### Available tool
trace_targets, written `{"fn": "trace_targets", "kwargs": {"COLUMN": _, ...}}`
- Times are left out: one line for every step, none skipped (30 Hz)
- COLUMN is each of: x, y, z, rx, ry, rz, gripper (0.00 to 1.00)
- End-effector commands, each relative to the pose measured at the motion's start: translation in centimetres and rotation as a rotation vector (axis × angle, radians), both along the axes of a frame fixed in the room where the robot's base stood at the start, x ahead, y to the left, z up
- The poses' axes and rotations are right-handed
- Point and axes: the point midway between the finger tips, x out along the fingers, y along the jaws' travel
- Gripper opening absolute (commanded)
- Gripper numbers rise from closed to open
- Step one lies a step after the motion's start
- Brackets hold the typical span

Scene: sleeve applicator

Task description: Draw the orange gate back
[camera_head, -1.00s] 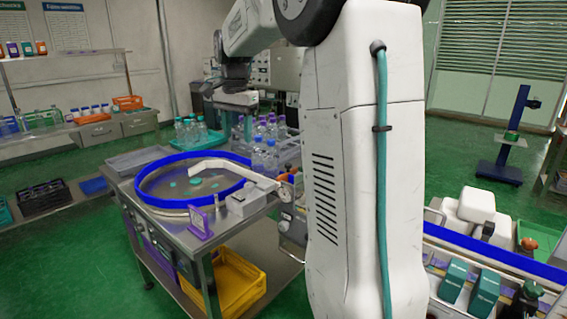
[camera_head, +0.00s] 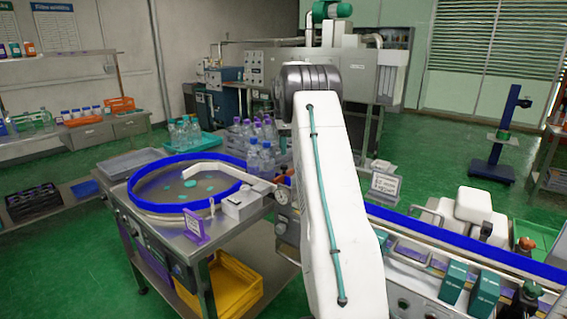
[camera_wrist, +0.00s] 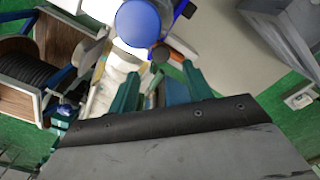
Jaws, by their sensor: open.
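I cannot clearly make out the orange gate in either view. In the wrist view a small orange-brown patch (camera_wrist: 178,60) shows just beyond the fingertips, but I cannot tell whether it is the gate. My gripper (camera_wrist: 161,80) is open, its two teal fingers apart, with nothing visibly held between them. A round blue top (camera_wrist: 139,23) lies beyond the fingers, above a white ribbed piece (camera_wrist: 112,82) to the left. In the head view my arm hides my gripper and part of the machine line behind it.
A steel table bears a round feeder with a blue rim (camera_head: 141,206). Clear bottles (camera_head: 262,158) stand behind it. A blue-edged conveyor (camera_head: 470,245) runs right, with teal boxes (camera_head: 453,281) along its front. A yellow crate (camera_head: 236,290) sits below the table.

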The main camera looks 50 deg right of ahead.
Motion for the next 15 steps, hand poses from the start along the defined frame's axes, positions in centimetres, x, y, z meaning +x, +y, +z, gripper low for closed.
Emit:
{"fn": "trace_targets", "kwargs": {"x": -0.1, "y": -0.1, "z": -0.3, "rx": 0.001, "ry": 0.001, "rz": -0.003, "gripper": 0.50}}
{"fn": "trace_targets", "kwargs": {"x": -0.3, "y": -0.3, "z": -0.6, "rx": 0.001, "ry": 0.001, "rz": -0.005, "gripper": 0.50}}
{"fn": "trace_targets", "kwargs": {"x": -0.5, "y": -0.6, "z": -1.0, "rx": 0.001, "ry": 0.001, "rz": -0.008, "gripper": 0.50}}
{"fn": "trace_targets", "kwargs": {"x": -0.7, "y": -0.8, "z": -1.5, "rx": 0.002, "ry": 0.002, "rz": -0.011, "gripper": 0.50}}
{"fn": "trace_targets", "kwargs": {"x": -0.9, "y": -1.0, "z": -1.9, "rx": 0.003, "ry": 0.003, "rz": -0.014, "gripper": 0.50}}
{"fn": "trace_targets", "kwargs": {"x": -1.1, "y": -1.3, "z": -2.6, "rx": 0.002, "ry": 0.002, "rz": -0.018, "gripper": 0.50}}
{"fn": "trace_targets", "kwargs": {"x": -1.2, "y": -1.4, "z": -3.1, "rx": 0.003, "ry": 0.003, "rz": -0.019, "gripper": 0.50}}
{"fn": "trace_targets", "kwargs": {"x": -1.3, "y": -1.6, "z": -3.6, "rx": 0.003, "ry": 0.003, "rz": -0.021, "gripper": 0.50}}
{"fn": "trace_targets", "kwargs": {"x": -1.3, "y": -1.6, "z": -4.3, "rx": 0.002, "ry": 0.002, "rz": -0.022, "gripper": 0.50}}
{"fn": "trace_targets", "kwargs": {"x": -1.3, "y": -1.7, "z": -4.8, "rx": 0.003, "ry": 0.003, "rz": -0.022, "gripper": 0.50}}
{"fn": "trace_targets", "kwargs": {"x": -1.4, "y": -1.7, "z": -5.3, "rx": 0.003, "ry": 0.003, "rz": -0.022, "gripper": 0.50}}
{"fn": "trace_targets", "kwargs": {"x": -1.3, "y": -1.7, "z": -5.8, "rx": 0.002, "ry": 0.002, "rz": -0.022, "gripper": 0.50}}
{"fn": "trace_targets", "kwargs": {"x": -1.3, "y": -1.7, "z": -6.1, "rx": 0.001, "ry": 0.001, "rz": -0.022, "gripper": 0.50}}
{"fn": "trace_targets", "kwargs": {"x": -1.3, "y": -1.7, "z": -6.5, "rx": 0.001, "ry": 0.001, "rz": -0.022, "gripper": 0.50}}
{"fn": "trace_targets", "kwargs": {"x": -1.3, "y": -1.7, "z": -6.8, "rx": 0.001, "ry": 0.001, "rz": -0.021, "gripper": 0.50}}
